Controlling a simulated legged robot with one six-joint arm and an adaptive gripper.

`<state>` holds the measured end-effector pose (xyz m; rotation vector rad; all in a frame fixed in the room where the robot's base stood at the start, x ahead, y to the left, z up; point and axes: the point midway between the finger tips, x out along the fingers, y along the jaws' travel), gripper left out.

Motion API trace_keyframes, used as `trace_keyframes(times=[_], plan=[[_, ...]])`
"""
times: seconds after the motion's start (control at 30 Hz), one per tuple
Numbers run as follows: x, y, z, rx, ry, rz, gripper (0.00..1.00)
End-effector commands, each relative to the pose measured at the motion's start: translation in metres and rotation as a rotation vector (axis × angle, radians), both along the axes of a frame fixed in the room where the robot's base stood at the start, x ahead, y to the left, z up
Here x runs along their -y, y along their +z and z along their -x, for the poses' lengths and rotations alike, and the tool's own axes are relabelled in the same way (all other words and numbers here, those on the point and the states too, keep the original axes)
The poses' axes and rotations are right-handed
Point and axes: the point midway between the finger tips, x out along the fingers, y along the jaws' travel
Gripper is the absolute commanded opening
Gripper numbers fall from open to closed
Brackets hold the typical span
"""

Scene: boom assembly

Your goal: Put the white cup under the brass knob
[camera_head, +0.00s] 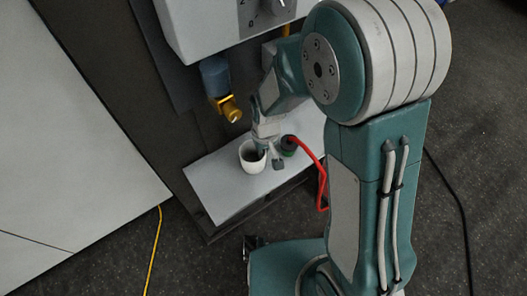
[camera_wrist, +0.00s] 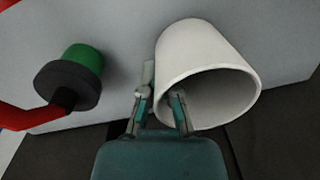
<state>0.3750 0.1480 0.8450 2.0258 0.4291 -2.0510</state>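The white cup (camera_head: 246,167) stands upright on a light grey shelf, below and slightly right of the brass knob (camera_head: 230,109). My gripper (camera_head: 270,156) points down at the cup's right side. In the wrist view, the cup (camera_wrist: 205,50) shows its open mouth, and my gripper (camera_wrist: 161,98) straddles its near wall: one finger is outside, the other at or inside the mouth. The fingers are spread, with a gap between them. I cannot tell whether either finger touches the cup.
A green and black plug (camera_head: 288,147) with a red cable (camera_head: 315,162) sits right of the cup on the shelf (camera_head: 222,195); the plug also shows in the wrist view (camera_wrist: 78,75). A grey box with a dial (camera_head: 215,22) hangs above. The shelf's front left is clear.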

Motion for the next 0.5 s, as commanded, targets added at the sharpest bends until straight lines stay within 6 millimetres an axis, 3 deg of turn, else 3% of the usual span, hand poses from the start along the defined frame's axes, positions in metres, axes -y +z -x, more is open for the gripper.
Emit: trace_keyframes(times=[0.33,0.4,0.43,0.5], plan=[[0.0003,-0.0043,0.0003,0.0,0.0,-0.001,0.0],[0.0003,-0.0038,0.0002,0.001,0.0,-0.001,0.34],[0.0003,-0.0037,0.0002,0.001,0.0,-0.001,0.43],[0.0003,-0.0036,0.0002,0.001,0.0,0.0,0.43]])
